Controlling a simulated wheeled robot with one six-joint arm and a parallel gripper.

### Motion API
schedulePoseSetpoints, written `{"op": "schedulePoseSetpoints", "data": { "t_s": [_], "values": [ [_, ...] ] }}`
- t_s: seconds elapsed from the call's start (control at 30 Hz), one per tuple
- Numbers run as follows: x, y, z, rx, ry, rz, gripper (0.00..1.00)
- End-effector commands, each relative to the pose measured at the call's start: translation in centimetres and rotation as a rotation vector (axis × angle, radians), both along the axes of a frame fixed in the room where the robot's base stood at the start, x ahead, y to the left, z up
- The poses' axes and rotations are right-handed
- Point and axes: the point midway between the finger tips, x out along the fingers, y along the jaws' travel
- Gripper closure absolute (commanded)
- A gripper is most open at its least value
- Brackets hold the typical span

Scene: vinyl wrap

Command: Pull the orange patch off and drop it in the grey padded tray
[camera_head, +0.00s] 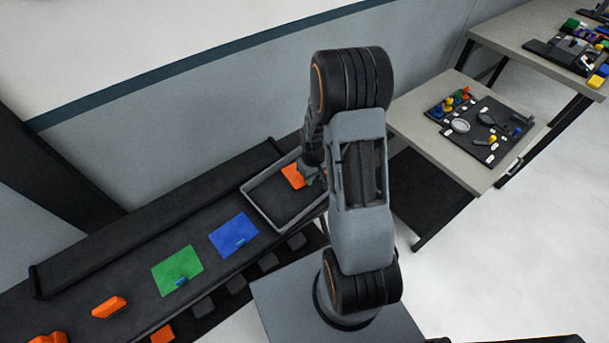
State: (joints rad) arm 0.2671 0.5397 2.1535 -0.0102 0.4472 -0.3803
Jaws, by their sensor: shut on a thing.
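The orange patch (292,175) is over the back part of the grey padded tray (261,212), at the end of the dark bench. My gripper (307,174) is shut on the patch at its right side. My arm hides part of the gripper and the right side of the tray. I cannot tell whether the patch touches the tray floor or hangs just above it.
A blue patch (234,235) and a green patch (178,270) lie flat on the bench, left of the tray. An orange block (109,307) lies further left. A side table (421,125) with a dark tool board stands to the right.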

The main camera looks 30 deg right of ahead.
Motion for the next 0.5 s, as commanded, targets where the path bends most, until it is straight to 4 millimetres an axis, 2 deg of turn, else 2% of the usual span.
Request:
{"op": "schedulePoseSetpoints", "data": {
  "t_s": [0.3,0.33,0.5],
  "values": [
    [0.03,-0.01,-0.37,0.000,-0.001,0.000,0.98],
    [0.03,-0.01,-0.37,0.000,-0.001,0.000,0.68],
    [0.02,-0.01,-0.37,0.000,-0.001,0.000,0.52]
  ]
}}
